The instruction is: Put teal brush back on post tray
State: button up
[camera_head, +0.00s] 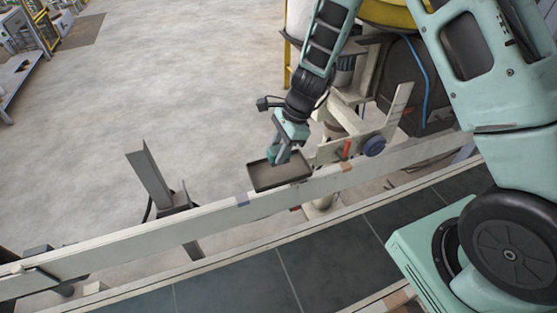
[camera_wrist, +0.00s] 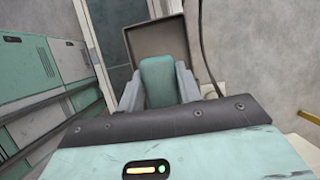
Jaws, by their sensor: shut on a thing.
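The teal brush (camera_wrist: 158,82) is between the grey fingers of my gripper (camera_wrist: 160,90) in the wrist view, and the gripper is shut on it. The post tray (camera_head: 282,180) is a shallow, dark-rimmed tray with a brown floor, beside the pale rail in the head view. My gripper (camera_head: 280,157) points down over the tray there. The tray (camera_wrist: 155,37) also shows beyond the brush in the wrist view. The brush's lower end is hidden, and I cannot tell whether it touches the tray floor. I see nothing else lying in the tray.
A long pale rail (camera_head: 120,240) runs beside the tray, with a dark conveyor belt (camera_head: 240,285) on its near side. A blue knob (camera_head: 373,146) and a red handle (camera_head: 346,149) are right of the tray. A metal upright (camera_head: 148,177) stands left. Open floor lies beyond.

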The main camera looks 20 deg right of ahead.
jog(key=shift+f, duration=2)
jog(key=shift+f, duration=0.2)
jog(key=o, duration=1)
jog(key=shift+c, duration=0.2)
jog(key=shift+r, duration=0.1)
